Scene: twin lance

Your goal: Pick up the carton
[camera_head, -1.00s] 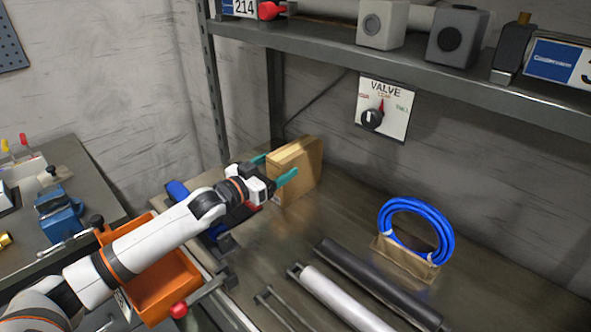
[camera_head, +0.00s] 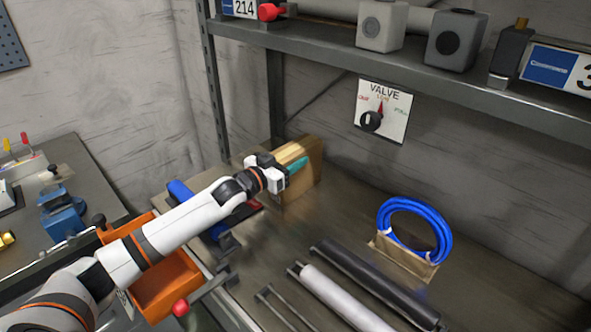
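The carton (camera_head: 307,178) is a brown box standing upright on the workbench near the back wall, below the shelf. My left gripper (camera_head: 291,163) is at the carton's left end. One teal finger lies across the carton's near face, high up. The other finger is hidden behind the gripper body and the carton, so I cannot tell whether the fingers press on it. The gripper body covers the carton's upper left part. My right gripper is not in view.
A blue coil (camera_head: 442,240) in a brown holder stands to the right. A dark tube (camera_head: 375,282) and a pale tube (camera_head: 340,298) lie in front. An orange bin (camera_head: 165,283) sits below my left arm. The metal shelf (camera_head: 420,72) hangs above the bench.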

